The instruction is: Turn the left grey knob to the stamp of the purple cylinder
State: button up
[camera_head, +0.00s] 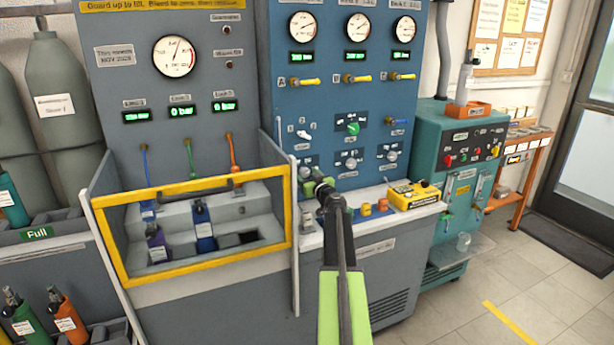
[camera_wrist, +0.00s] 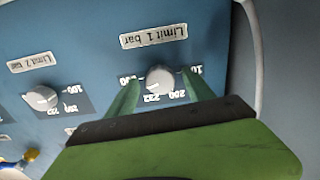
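The left grey knob (camera_wrist: 160,78), under an upside-down "Limit 1 bar" label, sits between the two fingers of my gripper (camera_wrist: 160,90) in the wrist view. The fingers are apart, with small gaps visible beside the knob. Printed scale numbers around it are partly hidden by the fingers; its exact setting is unclear. In the head view my gripper (camera_head: 316,182) is at the lower left of the blue panel. The purple cylinder (camera_head: 156,243) stands in the left slot of the grey bay behind a yellow-framed guard; its stamp is too small to read.
Another grey knob (camera_wrist: 42,97), labelled "Limit 2 bar", is beside it. A blue cylinder (camera_head: 204,228) stands right of the purple one. The yellow guard frame (camera_head: 190,262) is left of my arm. A yellow box (camera_head: 413,195) lies on the ledge to the right.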

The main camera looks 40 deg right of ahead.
jog(key=v, duration=1.7)
jog(key=shift+s, duration=0.25)
jog(key=shift+a, duration=0.1)
